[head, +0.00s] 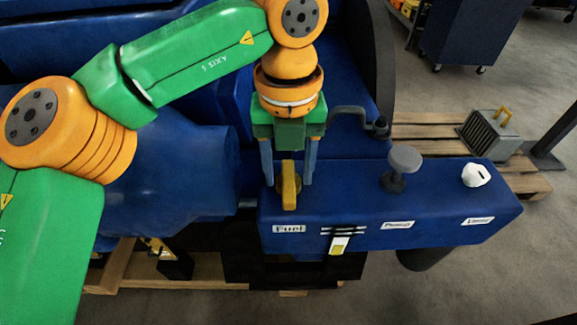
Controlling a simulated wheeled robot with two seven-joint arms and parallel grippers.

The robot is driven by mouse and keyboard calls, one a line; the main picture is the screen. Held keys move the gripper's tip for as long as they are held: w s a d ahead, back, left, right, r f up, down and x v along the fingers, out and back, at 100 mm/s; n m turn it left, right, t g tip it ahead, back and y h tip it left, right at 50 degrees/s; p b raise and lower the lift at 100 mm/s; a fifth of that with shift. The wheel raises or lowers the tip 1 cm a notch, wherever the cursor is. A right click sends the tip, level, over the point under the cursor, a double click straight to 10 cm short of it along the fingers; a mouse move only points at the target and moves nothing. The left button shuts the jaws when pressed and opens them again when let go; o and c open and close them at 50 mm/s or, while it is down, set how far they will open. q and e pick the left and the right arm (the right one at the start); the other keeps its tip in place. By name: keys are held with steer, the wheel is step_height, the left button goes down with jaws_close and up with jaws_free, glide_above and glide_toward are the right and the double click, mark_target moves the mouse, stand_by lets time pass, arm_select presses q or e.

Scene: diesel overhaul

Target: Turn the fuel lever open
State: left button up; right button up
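The yellow fuel lever (290,192) stands on the left end of the blue control box (350,190), above a label reading "Fuel" (289,229). Its long side runs roughly front to back in the picture. My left gripper (288,182) comes down over it from above. Its two blue-grey fingers are apart, one on each side of the lever. A gap shows between each finger and the lever, so it does not look gripped. My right gripper is not in view.
A grey round knob (403,160) and a white knob (475,175) stand farther right on the box. A dark crank handle (357,115) is behind. A grey caged lamp-like unit (490,133) sits on a wooden pallet (430,130) at the right.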

mark_target(288, 177)
arm_select(q)
step_height(288, 177, up, 7)
steer(key=shift+r+p, duration=0.1)
steer(key=shift+p, duration=0.85)
